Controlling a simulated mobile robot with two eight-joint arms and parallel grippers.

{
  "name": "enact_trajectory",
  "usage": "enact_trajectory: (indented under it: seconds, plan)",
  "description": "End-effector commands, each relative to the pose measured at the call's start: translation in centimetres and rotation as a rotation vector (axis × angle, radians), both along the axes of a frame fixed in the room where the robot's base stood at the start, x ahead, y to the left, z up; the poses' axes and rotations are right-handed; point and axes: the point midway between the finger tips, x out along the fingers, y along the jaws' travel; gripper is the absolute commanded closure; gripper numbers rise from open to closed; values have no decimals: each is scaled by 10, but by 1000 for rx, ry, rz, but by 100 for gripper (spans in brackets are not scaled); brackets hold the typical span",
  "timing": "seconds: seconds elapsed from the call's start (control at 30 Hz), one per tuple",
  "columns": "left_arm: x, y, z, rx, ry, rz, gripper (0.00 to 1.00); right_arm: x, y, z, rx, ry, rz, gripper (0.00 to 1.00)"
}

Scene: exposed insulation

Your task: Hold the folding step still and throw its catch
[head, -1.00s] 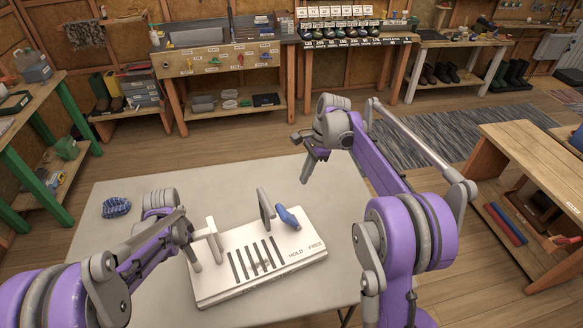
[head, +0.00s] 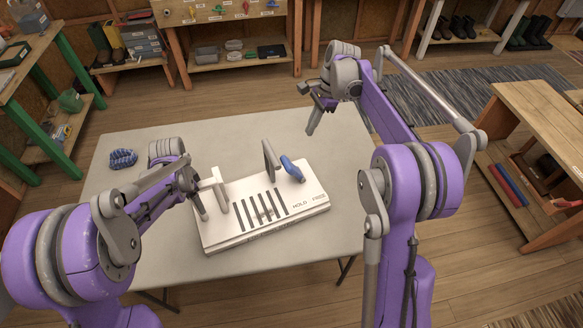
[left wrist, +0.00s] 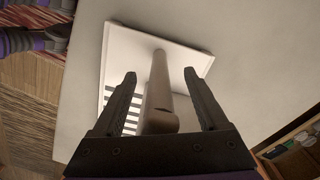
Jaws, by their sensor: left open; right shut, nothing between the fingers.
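The folding step shows as a white slotted panel (head: 225,236) on the table, marked HOLD and FREE at its right. A blue lever (head: 293,169) stands tilted near these words, beside a grey upright plate (head: 270,160). A pale upright handle (head: 220,190) rises at the panel's left end. My left gripper (head: 203,212) is at that handle. My right gripper (head: 311,131) is shut and empty, above and behind the blue lever.
The grey table (head: 130,215) is clear around the panel except for a blue woven item (head: 122,158) at its back left. A green-legged bench (head: 50,130) stands at left and a wooden bench (head: 535,110) at right.

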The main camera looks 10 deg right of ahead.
Motion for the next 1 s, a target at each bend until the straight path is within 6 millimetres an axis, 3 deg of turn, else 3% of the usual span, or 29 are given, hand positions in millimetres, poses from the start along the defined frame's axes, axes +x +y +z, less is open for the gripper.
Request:
enact_trajectory:
  seconds: [0.17, 0.6, 0.8, 1.0]
  plan:
    - [0, 0, 16, -1, -1, 0, 24, 0, 0, 0, 0, 0, 0, 100]
    - [0, 0, 103, -2, 0, 1, 24, 0, 0, 0, 0, 0, 0, 100]
    - [0, 0, 119, -2, 0, 1, 24, 0, 0, 0, 0, 0, 0, 100]
    - [-1, 0, 121, -2, -2, 2, 24, -1, 0, 1, -1, -2, 3, 100]
